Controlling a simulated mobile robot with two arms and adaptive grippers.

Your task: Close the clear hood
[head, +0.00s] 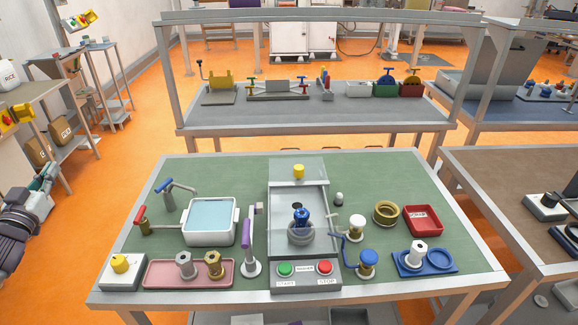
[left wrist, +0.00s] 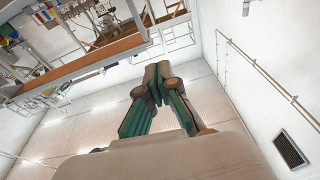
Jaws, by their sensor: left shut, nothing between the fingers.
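The clear hood (head: 283,172) is a see-through panel with a yellow knob (head: 299,171). In the head view it stands at the back of the grey START/STOP machine (head: 326,235) in the middle of the green table. The front of the machine, with a blue-topped part (head: 301,217) in a grey ring, looks uncovered. In the left wrist view my left gripper (left wrist: 158,84) has its green-sided fingers together, with nothing held. The hood cannot be made out there.
A purple-handled lever (head: 249,240) stands left of the machine, near a water basin (head: 210,220). To the right are a white-knobbed valve (head: 356,226), a blue-knobbed valve (head: 367,261) and a brass ring (head: 386,213). The green table's back-left area is fairly clear.

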